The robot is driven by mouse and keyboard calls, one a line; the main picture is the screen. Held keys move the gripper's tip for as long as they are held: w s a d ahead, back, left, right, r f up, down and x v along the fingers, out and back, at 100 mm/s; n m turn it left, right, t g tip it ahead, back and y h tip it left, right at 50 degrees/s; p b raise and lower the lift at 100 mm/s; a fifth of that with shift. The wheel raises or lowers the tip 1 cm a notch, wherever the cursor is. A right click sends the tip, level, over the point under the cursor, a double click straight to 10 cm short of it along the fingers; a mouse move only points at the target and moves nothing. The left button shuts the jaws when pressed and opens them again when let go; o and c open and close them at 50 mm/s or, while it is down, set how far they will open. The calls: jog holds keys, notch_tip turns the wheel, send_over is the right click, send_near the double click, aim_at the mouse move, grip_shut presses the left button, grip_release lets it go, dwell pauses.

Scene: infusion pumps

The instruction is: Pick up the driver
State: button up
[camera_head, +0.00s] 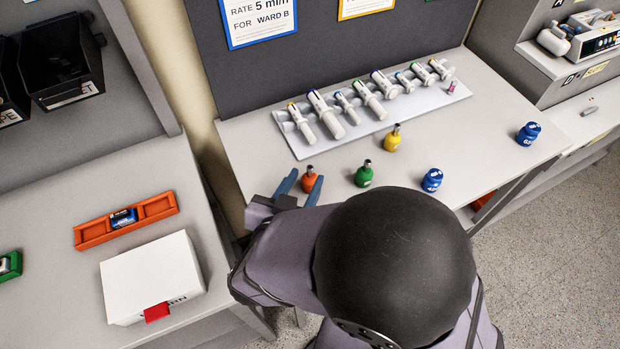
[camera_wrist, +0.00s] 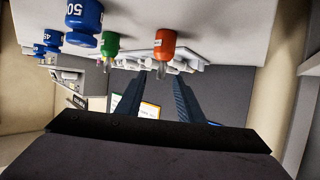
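Three small bulb-shaped pieces with metal tips stand upright on the middle bench: orange (camera_head: 309,182), green (camera_head: 364,175) and yellow (camera_head: 393,139). They look like stubby drivers; which one the task means I cannot tell. My gripper (camera_head: 306,176) is open and empty, its two blue-grey fingers at the orange piece in the head view. In the wrist view, which looks upside down, the orange piece (camera_wrist: 165,45) is above the spread fingertips (camera_wrist: 159,78), lined up roughly with the gap between them and apparently not touched. The green piece (camera_wrist: 110,44) is to its left.
Blue numbered pieces (camera_head: 432,180) (camera_head: 528,134) stand right of the green one. A pale rack (camera_head: 440,98) of syringe-like tools lies behind. On the left bench are an orange tray (camera_head: 157,207) and a white box (camera_head: 150,278). Bare bench separates the pieces.

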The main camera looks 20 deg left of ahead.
aim_at(309, 172)
jog(key=shift+p+x, duration=0.4)
jog(key=shift+x, duration=2.25)
jog(key=shift+a, duration=0.15)
grip_shut()
